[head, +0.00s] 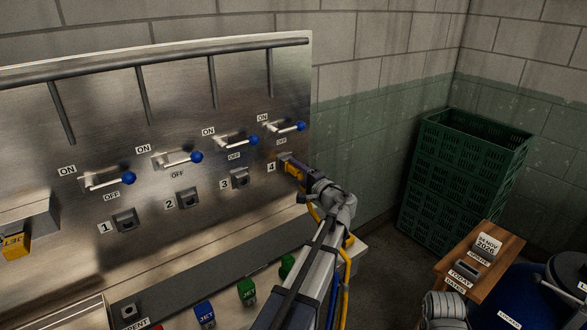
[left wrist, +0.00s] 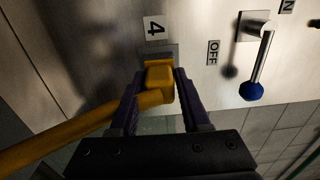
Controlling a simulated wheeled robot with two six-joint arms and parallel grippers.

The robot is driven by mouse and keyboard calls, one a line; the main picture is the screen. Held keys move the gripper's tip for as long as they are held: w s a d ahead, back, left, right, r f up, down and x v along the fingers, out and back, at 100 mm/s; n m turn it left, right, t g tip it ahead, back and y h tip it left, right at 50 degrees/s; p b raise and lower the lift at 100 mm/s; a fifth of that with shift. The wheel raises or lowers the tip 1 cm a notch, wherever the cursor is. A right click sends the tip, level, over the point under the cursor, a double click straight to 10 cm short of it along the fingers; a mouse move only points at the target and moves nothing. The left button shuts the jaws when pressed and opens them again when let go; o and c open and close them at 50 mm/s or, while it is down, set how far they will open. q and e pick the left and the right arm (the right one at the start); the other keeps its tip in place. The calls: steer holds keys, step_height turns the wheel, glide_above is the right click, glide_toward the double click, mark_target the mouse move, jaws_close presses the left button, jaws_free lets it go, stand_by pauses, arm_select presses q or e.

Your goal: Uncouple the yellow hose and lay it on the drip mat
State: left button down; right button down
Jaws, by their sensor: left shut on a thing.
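The yellow hose (left wrist: 55,138) ends in a blocky yellow coupling (left wrist: 160,80) at the port marked 4 on the steel panel (head: 95,95). My left gripper (head: 291,168) is shut on this coupling, with one dark finger on each side of it, as the left wrist view (left wrist: 155,95) shows. The coupling sits at the port face; I cannot tell how deep it is seated. In the head view, yellow hose (head: 346,272) shows beside my left arm. A dark strip (head: 195,268) lies along the ledge below the panel; I cannot tell whether it is the drip mat.
Several levers with blue knobs, such as the one above port 4 (head: 300,126), stick out from the panel. Coloured JET blocks, one blue (head: 204,313) and one green (head: 246,291), stand at the ledge. A green crate (head: 455,185) and a wooden stand (head: 455,262) are at right.

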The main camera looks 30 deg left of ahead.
mark_target(298, 173)
arm_select(q)
steer(key=shift+d, duration=0.1)
stand_by(0.3)
steer(key=shift+v, duration=2.95)
steer(key=shift+s, duration=0.15)
